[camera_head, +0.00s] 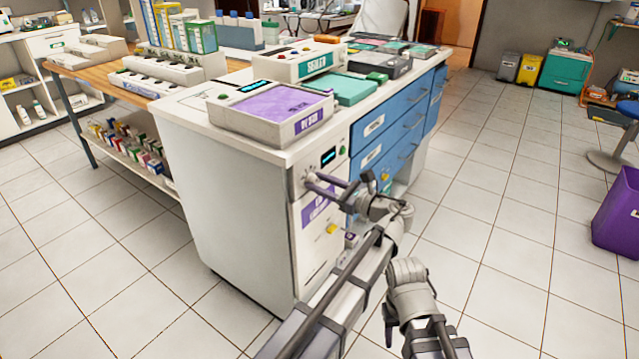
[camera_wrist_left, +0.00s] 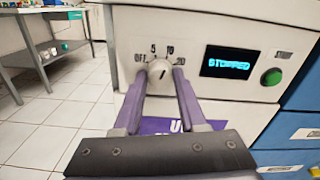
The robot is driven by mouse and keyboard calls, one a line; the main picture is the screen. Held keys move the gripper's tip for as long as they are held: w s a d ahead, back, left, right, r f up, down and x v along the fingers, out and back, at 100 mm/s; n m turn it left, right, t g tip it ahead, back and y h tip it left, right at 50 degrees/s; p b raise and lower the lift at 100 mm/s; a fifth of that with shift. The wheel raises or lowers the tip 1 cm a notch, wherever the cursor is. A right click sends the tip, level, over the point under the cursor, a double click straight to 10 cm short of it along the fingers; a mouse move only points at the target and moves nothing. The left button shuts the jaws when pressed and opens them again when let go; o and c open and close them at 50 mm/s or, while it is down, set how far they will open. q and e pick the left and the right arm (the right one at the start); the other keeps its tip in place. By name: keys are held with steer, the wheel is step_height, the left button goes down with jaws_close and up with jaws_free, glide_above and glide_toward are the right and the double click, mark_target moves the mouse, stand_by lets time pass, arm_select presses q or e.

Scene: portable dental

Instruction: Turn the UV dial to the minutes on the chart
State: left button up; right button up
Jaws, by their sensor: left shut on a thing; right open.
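The UV dial (camera_wrist_left: 159,70) is a pale round knob on a white front panel. Marks OFF, 5, 10 and 20 run around its top; I cannot tell surely which one it points at. My left gripper (camera_wrist_left: 160,84) has its purple fingers shut on the dial, one on each side. In the head view the left gripper (camera_head: 312,182) reaches the cabinet front from the right. A display (camera_wrist_left: 229,62) beside the dial reads STOPPED, with a green button (camera_wrist_left: 272,77) to its right. My right gripper's fingers are not visible. I cannot make out a chart.
The white cabinet (camera_head: 225,190) carries a purple-topped box (camera_head: 270,105) and other boxes on its counter. Blue drawers (camera_head: 400,132) are right of the panel. A purple bin (camera_head: 617,215) stands far right. The tiled floor between is clear.

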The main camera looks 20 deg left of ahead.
arm_select(q)
jaws_close()
steer(key=shift+n, duration=0.4)
steer(key=n, duration=0.3)
steer(key=shift+n, duration=2)
steer(key=o, duration=0.7)
jaws_free()
steer(key=shift+o, duration=0.2)
